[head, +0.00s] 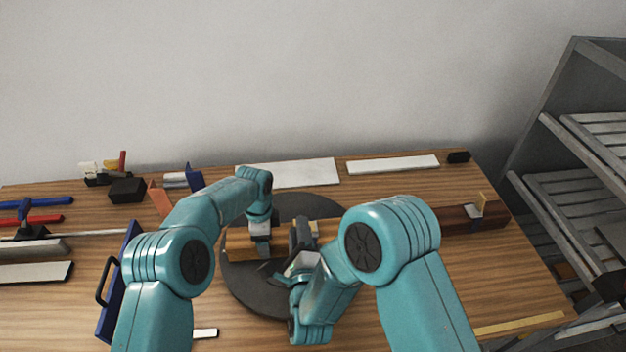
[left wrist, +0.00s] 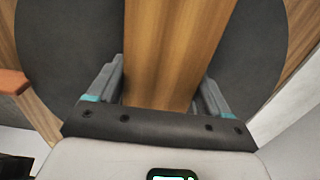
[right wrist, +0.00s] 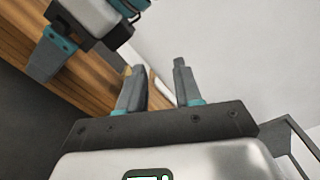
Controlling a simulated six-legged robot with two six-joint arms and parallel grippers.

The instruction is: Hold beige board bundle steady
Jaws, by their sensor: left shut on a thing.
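The beige board bundle (head: 239,244) lies across the dark round plate (head: 240,285) on the workbench. In the left wrist view the wood-grained bundle (left wrist: 178,50) runs between the two fingers. My left gripper (head: 262,242) is shut on it near its left part, from above. My right gripper (head: 301,238) is just to the right of the left one, close to the bundle. In the right wrist view its fingers (right wrist: 157,80) stand apart with nothing clearly held between them, beside the bundle (right wrist: 85,85). My right arm hides part of the bundle in the head view.
A brown block with a clamp (head: 475,216) is on the right of the bench. White strips (head: 393,164) lie along the back. A blue handled tool (head: 117,285) and red and blue clamps (head: 35,218) are at left. A grey rack (head: 575,150) stands at right.

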